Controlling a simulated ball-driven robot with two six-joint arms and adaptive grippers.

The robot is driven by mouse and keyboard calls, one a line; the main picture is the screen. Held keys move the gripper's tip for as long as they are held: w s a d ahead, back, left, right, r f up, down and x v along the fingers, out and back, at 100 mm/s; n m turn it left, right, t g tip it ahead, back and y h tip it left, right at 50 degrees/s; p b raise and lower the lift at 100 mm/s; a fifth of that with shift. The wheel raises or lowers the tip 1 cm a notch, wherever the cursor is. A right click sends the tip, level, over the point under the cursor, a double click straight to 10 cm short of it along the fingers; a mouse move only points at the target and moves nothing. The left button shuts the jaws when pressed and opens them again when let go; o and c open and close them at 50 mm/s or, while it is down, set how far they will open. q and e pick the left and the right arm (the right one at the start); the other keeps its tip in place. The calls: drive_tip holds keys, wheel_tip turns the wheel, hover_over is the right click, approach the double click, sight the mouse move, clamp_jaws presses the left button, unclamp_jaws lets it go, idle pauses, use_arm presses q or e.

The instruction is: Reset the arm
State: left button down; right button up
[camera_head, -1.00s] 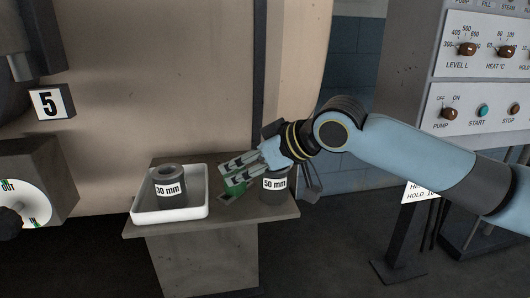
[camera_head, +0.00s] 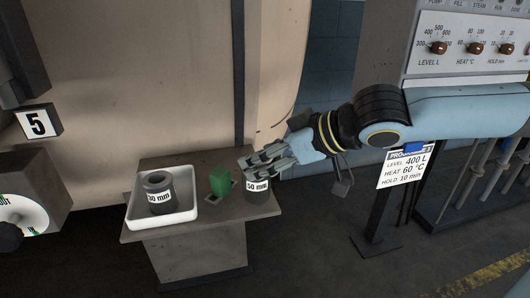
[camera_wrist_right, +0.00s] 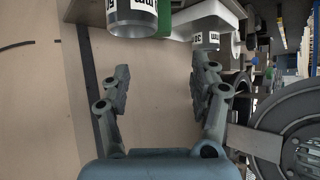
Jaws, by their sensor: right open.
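My right gripper (camera_head: 250,165) is open and empty, with its fingers just above and in front of a grey cylinder (camera_head: 257,196) labelled 50 mm. That cylinder stands on the right of a small grey stand. In the right wrist view the spread fingers (camera_wrist_right: 160,80) have nothing between them. The labelled cylinder (camera_wrist_right: 132,20) shows beyond the left finger, at the top edge. My right arm reaches in from the right. My left gripper is out of view.
A white tray (camera_head: 190,214) on the stand (camera_head: 225,223) holds another grey cylinder (camera_head: 158,202). A green block (camera_head: 220,179) stands between tray and labelled cylinder. A programme card (camera_head: 404,168) hangs below the control panel (camera_head: 470,40). A beige vessel (camera_head: 150,80) rises behind.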

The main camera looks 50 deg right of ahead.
idle(0.3)
drive_tip(key=s+a+f+m+g+h, duration=0.15)
drive_tip(key=s+a+f+g, duration=0.25)
drive_tip(key=s, duration=0.5)
drive_tip(key=s+a+f+g+h, duration=0.2)
drive_tip(key=s+a+f+g, duration=0.15)
drive_tip(key=s, duration=0.45)
wheel_tip(320, 180, down, 26)
drive_tip(key=s+d+g, duration=0.1)
drive_tip(key=s+d, duration=0.1)
drive_tip(key=s+d+f+g, duration=0.1)
drive_tip(key=s+f, duration=1.5)
drive_tip(key=s, duration=0.2)
drive_tip(key=shift+d+f+m, duration=0.2)
drive_tip(key=shift+f+m, duration=0.1)
drive_tip(key=shift+m, duration=0.05)
drive_tip(key=shift+s+g, duration=0.1)
drive_tip(key=shift+g, duration=0.15)
